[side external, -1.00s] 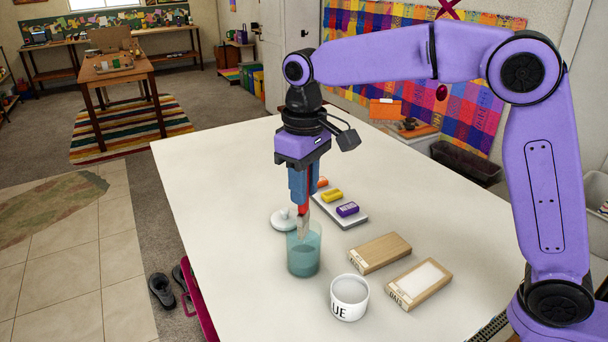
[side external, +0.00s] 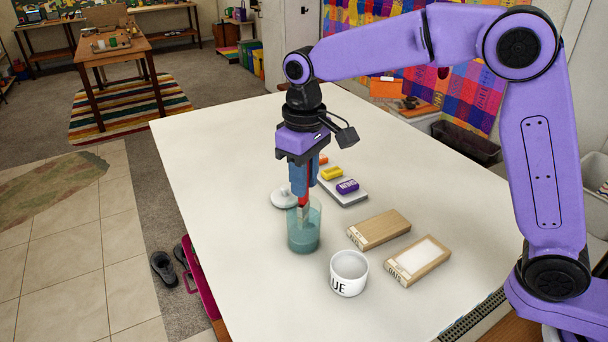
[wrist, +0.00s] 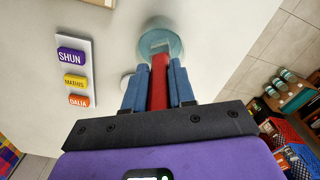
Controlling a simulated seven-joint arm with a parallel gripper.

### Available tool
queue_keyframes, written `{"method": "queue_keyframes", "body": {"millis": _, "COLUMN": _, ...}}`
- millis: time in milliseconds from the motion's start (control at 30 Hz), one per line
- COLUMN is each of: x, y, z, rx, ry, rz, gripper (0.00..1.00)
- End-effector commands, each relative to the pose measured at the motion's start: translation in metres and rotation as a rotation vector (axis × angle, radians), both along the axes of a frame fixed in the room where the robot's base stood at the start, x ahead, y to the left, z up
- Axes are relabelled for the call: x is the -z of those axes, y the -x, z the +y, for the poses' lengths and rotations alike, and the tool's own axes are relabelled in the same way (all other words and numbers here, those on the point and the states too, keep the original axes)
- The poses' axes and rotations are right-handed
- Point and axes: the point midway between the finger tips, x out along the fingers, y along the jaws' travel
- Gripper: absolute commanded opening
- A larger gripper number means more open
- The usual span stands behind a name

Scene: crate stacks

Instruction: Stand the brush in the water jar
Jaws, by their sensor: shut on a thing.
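The brush (side external: 304,200) has a red handle and a pale lower end. It is roughly upright, with its lower end inside the clear water jar (side external: 304,243), which holds blue-green water. My gripper (side external: 303,193) is above the jar, its blue fingers shut on the red handle. In the wrist view, the red handle (wrist: 159,82) lies between the blue fingers (wrist: 159,68), pointing into the round jar (wrist: 176,44). Whether the tip touches the jar's bottom cannot be told.
A white cup (side external: 349,276) stands in front of the jar. Two wooden boxes (side external: 379,230) (side external: 418,262) lie to the right. A white round lid (side external: 284,197) and a tray with coloured name blocks (side external: 346,187) lie behind. The table's left side is clear.

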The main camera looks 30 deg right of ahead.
Motion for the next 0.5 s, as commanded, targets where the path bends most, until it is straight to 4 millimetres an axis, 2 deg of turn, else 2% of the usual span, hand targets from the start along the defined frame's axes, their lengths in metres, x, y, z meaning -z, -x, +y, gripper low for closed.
{"method": "queue_keyframes", "body": {"millis": 500, "x": 0.0052, "y": 0.0001, "z": 0.0000, "rx": 0.000, "ry": 0.000, "rz": 0.001, "gripper": 0.00}}
